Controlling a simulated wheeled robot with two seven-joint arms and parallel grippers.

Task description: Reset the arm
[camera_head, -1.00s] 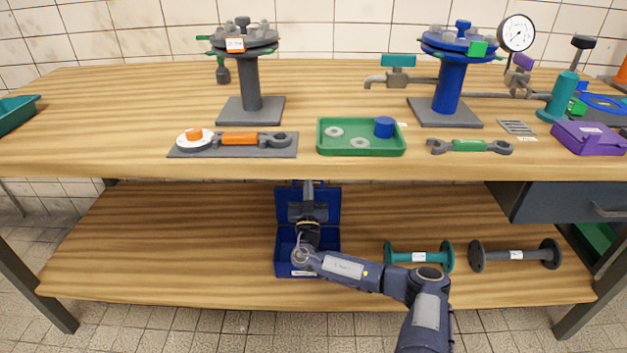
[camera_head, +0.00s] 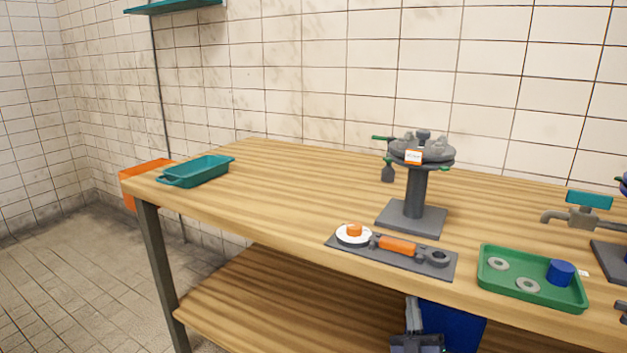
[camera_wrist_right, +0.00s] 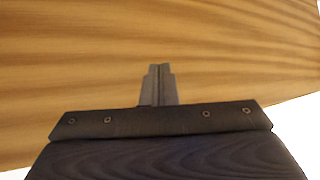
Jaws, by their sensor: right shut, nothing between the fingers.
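My right gripper (camera_head: 411,312) shows at the bottom edge of the head view, below the front edge of the workbench. It is in front of the left part of a blue box (camera_head: 455,325), whose lower part is cut off by the frame. In the right wrist view its two fingers (camera_wrist_right: 159,84) are together with nothing between them. A wooden surface (camera_wrist_right: 70,55) fills most of the background there. My left gripper is not in view.
Open floor (camera_head: 75,270) lies left.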

